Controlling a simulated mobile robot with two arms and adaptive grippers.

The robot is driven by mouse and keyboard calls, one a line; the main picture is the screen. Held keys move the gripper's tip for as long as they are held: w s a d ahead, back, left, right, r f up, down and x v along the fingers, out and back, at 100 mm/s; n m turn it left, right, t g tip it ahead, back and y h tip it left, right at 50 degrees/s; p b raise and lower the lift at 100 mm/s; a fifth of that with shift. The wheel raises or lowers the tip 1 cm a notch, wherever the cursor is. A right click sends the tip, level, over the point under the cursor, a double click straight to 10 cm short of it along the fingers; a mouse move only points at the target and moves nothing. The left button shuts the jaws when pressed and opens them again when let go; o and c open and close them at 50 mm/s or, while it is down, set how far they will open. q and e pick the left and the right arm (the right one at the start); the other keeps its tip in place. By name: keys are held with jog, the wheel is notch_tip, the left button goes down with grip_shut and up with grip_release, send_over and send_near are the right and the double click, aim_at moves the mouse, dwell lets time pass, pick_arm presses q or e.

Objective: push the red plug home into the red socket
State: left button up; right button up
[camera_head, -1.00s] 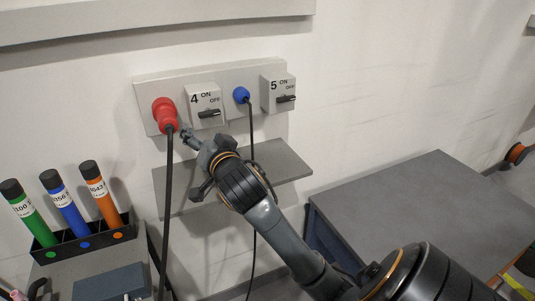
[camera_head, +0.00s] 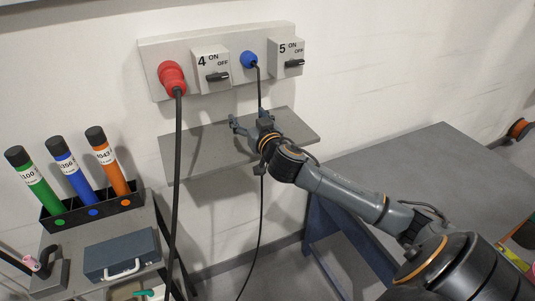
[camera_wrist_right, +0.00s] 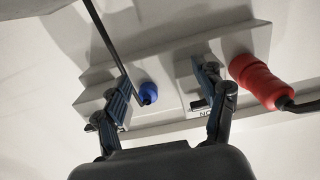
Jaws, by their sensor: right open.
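The red plug (camera_head: 176,86) is at the red socket (camera_head: 168,72) on the left end of the grey wall panel, with a thick black cable hanging from it. I cannot tell whether a gap remains between plug and socket. The plug also shows at the right in the right wrist view (camera_wrist_right: 268,88). My right gripper (camera_head: 249,118) is open and empty, below and right of the plug, in front of the small wall shelf. In the right wrist view its spread fingers (camera_wrist_right: 168,82) are clear of the plug. My left gripper is not in view.
Switch box 4 (camera_head: 211,69), a blue plug (camera_head: 249,60) with a thin black cable, and switch box 5 (camera_head: 288,54) share the panel. The wall shelf (camera_head: 205,155) juts out below. A rack of tubes (camera_head: 105,208) stands left; a grey table (camera_head: 430,180) right.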

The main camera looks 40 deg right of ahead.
jog(key=w+d+f, duration=0.1)
jog(key=w+f, duration=0.1)
jog(key=w+d+f+p, duration=0.1)
jog(key=w+f, duration=0.1)
jog(key=w+d+f, duration=0.1)
jog(key=w+f, duration=0.1)
jog(key=shift+w+d+f, duration=0.2)
jog(key=shift+f, duration=0.2)
notch_tip(320, 180, down, 4)
jog(key=shift+w+r+p, duration=0.15)
jog(key=shift+r+p, duration=0.05)
jog(key=shift+p, duration=0.3)
jog(key=b+v, duration=0.2)
jog(key=v, duration=0.1)
jog(key=b+v, duration=0.1)
jog(key=v, duration=0.1)
jog(key=shift+f, duration=0.25)
jog(key=b+v, duration=0.2)
jog(key=v, duration=0.7)
jog(key=shift+r, duration=0.3)
jog(key=shift+w+d+f, duration=0.1)
jog(key=shift+d, duration=0.1)
